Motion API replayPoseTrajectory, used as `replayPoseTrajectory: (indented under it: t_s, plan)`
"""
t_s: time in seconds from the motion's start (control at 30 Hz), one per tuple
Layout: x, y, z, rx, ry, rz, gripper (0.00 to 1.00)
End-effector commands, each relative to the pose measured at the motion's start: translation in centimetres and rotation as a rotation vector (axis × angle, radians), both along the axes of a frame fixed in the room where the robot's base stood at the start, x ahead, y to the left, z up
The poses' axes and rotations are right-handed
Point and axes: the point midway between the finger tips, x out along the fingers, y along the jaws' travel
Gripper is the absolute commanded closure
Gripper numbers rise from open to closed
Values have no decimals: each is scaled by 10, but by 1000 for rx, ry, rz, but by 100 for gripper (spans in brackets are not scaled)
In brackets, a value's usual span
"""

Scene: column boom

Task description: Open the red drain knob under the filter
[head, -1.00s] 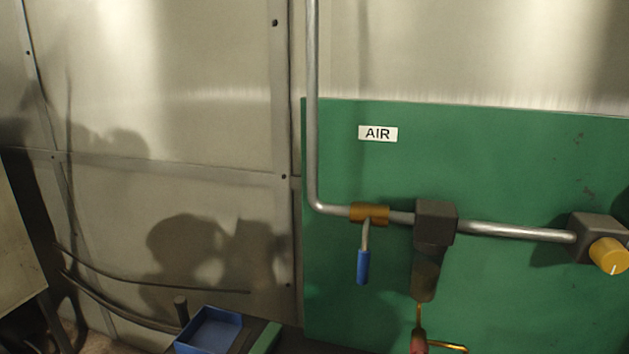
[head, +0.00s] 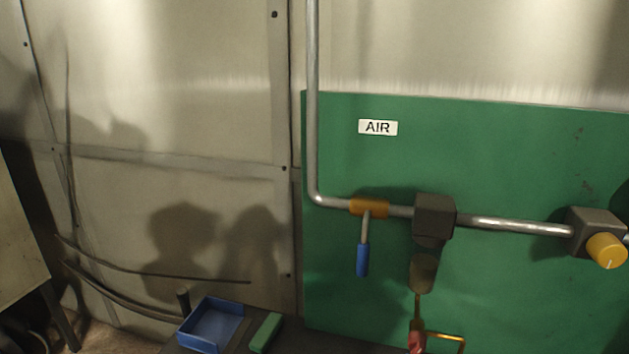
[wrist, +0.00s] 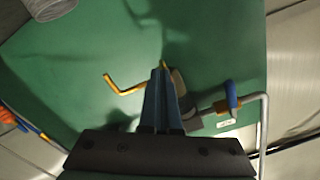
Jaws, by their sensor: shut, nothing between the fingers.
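The red drain knob (head: 417,342) shows at the bottom edge of the head view, partly cut off. It is below the filter's dull bowl (head: 423,273) and a thin brass stem, under the dark filter block (head: 434,216). A bent brass tube (head: 446,337) runs right from the knob; it also shows in the wrist view (wrist: 122,89). In the wrist view my gripper (wrist: 162,70) is shut and empty, its blue fingers pointing toward the green panel beside the brass tube. The fingers partly hide the filter, and I cannot make out the red knob there. My gripper is outside the head view.
A pipe crosses the green panel (head: 510,130), with a blue-handled valve (head: 363,260) left of the filter and a yellow knob (head: 606,251) at right. A blue tray (head: 211,323) and a green block (head: 266,332) lie at lower left. A grey round object (wrist: 48,8) shows in the wrist view.

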Motion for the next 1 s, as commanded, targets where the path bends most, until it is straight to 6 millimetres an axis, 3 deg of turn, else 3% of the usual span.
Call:
replayPoseTrajectory:
  t_s: [0.03,1.0]
  plan:
    - [1,-1,7,-4,-11,-4,100]
    - [4,9,15,-4,-11,-10,100]
